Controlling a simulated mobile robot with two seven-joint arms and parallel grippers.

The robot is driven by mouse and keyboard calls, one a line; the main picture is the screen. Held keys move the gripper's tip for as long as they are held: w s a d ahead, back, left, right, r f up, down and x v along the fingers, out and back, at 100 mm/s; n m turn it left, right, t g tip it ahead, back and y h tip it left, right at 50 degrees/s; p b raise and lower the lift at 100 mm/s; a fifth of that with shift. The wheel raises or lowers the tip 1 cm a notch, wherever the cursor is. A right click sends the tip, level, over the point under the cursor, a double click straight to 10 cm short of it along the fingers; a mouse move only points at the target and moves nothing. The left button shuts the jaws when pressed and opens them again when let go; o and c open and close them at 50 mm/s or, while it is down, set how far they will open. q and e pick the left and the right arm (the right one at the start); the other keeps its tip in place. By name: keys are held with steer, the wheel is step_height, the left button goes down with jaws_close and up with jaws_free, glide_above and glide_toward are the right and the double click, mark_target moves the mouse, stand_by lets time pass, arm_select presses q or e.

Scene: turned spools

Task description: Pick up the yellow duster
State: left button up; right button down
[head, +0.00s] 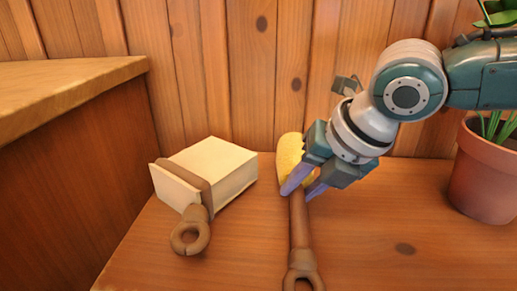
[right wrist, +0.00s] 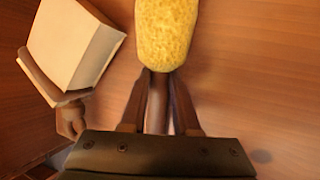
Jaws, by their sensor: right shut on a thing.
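The yellow duster (head: 290,155) lies on the wooden table, its fuzzy yellow head toward the wall and its brown handle (head: 299,225) with a ring end toward me. My right gripper (head: 302,192) is shut on the handle just below the head, its fingers on either side. The right wrist view shows the yellow head (right wrist: 168,32) beyond the fingertips and the handle between the two fingers (right wrist: 158,100). The gripper hides part of the head in the head view. I cannot tell whether the duster is lifted off the table. My left gripper is not in view.
A cream block-shaped brush (head: 215,165) with a brown ringed handle lies left of the duster, close by. A terracotta pot (head: 488,180) with a green plant stands at the right. A wooden plank wall (head: 270,70) rises behind. A raised wooden counter (head: 60,80) is at the left.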

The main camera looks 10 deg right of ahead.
mark_target(301, 189)
stand_by(0.3)
steer(key=shift+r, duration=0.35)
step_height(301, 189, up, 19)
steer(key=p, duration=0.8)
steer(key=shift+r, duration=0.2)
steer(key=shift+r, duration=0.1)
